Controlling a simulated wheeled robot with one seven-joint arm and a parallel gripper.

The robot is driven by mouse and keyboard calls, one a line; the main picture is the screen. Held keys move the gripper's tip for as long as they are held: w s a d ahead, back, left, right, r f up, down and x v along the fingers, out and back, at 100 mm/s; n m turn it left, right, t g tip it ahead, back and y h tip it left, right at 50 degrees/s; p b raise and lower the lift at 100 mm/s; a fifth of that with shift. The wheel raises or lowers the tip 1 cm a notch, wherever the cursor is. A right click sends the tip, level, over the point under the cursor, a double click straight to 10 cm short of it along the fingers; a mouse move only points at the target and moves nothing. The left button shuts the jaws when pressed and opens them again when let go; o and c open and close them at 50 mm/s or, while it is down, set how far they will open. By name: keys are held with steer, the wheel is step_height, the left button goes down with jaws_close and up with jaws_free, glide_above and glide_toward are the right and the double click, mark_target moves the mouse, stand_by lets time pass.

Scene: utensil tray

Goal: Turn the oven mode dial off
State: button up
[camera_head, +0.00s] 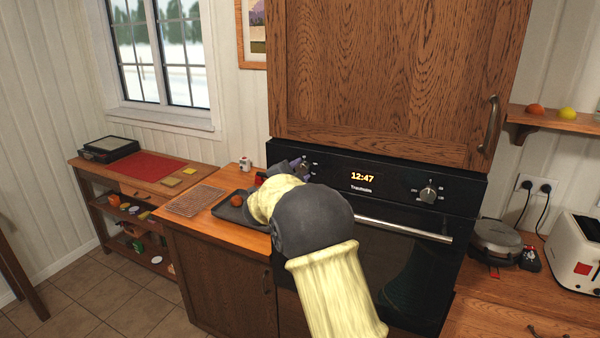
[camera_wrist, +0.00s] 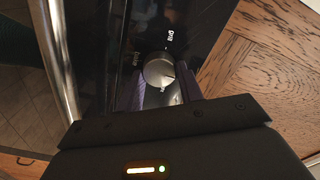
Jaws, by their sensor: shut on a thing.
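The black oven (camera_head: 400,235) has a control panel with a lit clock reading 12:47. A round metal dial (camera_wrist: 158,70) shows in the wrist view, with small white markings around it on the black panel. My gripper (camera_wrist: 163,85) is shut on this dial, one finger on each side. A second dial (camera_head: 428,193) is in plain view at the right of the panel. The dial's exact setting is too small to read.
The oven's metal handle (camera_head: 405,228) runs below the panel, and a wooden cabinet (camera_head: 390,80) is above. A dark tray (camera_head: 232,209) lies on the counter left of my arm. A waffle iron (camera_head: 495,240) and toaster (camera_head: 575,252) stand at the right.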

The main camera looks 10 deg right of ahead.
steer(key=o, duration=1)
steer(key=shift+s+a, duration=0.1)
steer(key=b+v, duration=0.5)
steer(key=v, duration=1.2)
steer(key=shift+s, duration=0.1)
